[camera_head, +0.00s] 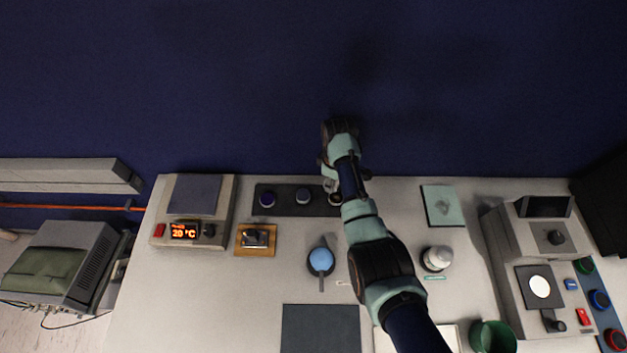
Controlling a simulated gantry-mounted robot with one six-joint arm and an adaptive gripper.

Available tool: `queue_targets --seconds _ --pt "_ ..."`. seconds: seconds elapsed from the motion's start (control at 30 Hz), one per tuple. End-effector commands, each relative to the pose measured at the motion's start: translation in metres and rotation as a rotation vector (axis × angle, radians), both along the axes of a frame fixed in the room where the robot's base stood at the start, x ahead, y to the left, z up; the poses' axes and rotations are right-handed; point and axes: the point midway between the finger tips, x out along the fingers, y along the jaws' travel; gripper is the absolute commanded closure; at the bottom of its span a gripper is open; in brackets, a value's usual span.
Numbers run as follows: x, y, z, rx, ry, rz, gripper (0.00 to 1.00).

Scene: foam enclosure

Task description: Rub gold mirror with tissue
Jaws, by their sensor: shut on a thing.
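My gripper (332,187) points down near the right end of a dark strip (285,199), partly hidden by my own arm. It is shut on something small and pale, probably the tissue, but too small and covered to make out. A dark round piece shows just below the fingertips. No mirror is clearly recognisable. A gold-toned square plate (243,246) with a metallic piece on it lies left of my gripper. It may be the gold mirror, but I cannot tell.
Two dark round pieces (267,198) stand on the strip. A temperature display unit (185,231) is at the left. A blue-topped round item (321,259), white cylinder (437,258) and green cup (492,337) stand nearer. A control unit (515,240) stands right. A dark blue wall is behind.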

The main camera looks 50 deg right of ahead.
Motion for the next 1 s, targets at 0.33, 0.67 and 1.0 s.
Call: queue_targets --seconds 0.33,0.67,1.0 --pt "-0.001 -0.001 -0.025 0.0 0.0 -0.006 0.92" --pt "-0.004 -0.004 -0.055 0.0 0.0 -0.013 0.92" --pt "-0.012 -0.011 -0.077 0.0 0.0 -0.021 0.96"
